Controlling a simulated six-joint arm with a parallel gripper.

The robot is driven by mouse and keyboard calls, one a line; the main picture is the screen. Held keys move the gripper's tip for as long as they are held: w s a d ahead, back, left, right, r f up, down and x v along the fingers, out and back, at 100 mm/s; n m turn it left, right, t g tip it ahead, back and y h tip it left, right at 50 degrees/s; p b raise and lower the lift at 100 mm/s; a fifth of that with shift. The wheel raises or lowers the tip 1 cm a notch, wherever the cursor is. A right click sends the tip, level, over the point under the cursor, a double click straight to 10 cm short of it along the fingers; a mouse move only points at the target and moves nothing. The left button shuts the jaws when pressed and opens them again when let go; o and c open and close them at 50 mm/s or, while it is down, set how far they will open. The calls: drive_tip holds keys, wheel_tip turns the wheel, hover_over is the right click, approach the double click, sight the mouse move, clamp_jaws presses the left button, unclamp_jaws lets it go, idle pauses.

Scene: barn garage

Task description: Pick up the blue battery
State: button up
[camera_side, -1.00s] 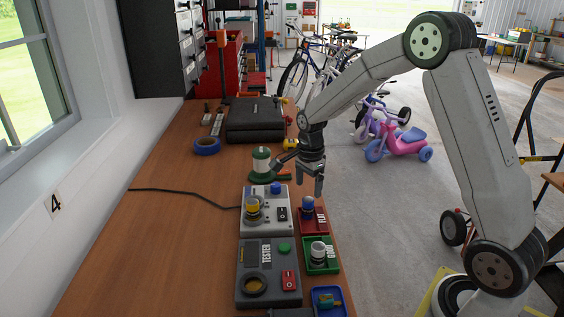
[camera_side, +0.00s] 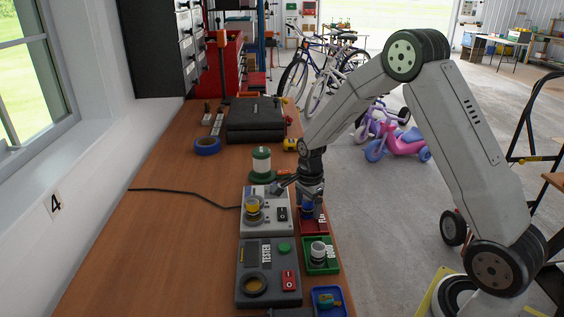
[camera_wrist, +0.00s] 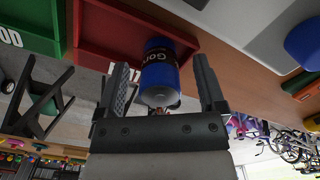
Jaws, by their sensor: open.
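The blue battery (camera_wrist: 160,80) stands in the red tray (camera_wrist: 101,34). In the wrist view it has a dark label band and sits between the two fingers of my gripper (camera_wrist: 163,88), with a gap visible on each side. My gripper is open. In the side view my gripper (camera_side: 308,207) is down over the red tray (camera_side: 314,224), and only a little of the blue battery (camera_side: 307,212) shows between the fingers.
A grey charger (camera_side: 281,224) with a yellow-topped battery (camera_side: 253,206) stands left of the red tray. The dark tester (camera_side: 259,277) and a green tray (camera_side: 330,267) with a white-topped battery are nearer. A blue tray (camera_side: 342,301) sits at the front edge.

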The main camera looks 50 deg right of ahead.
drive_tip(key=shift+f, duration=0.1)
idle(0.4)
clamp_jaws()
idle(0.3)
drive_tip(key=shift+r, duration=0.6)
drive_tip(key=s+a+r, duration=0.3)
drive_tip(key=s+r, duration=0.8)
drive_tip(key=s, duration=0.2)
drive_tip(key=shift+s+r, duration=0.35)
drive_tip(key=shift+r, duration=0.05)
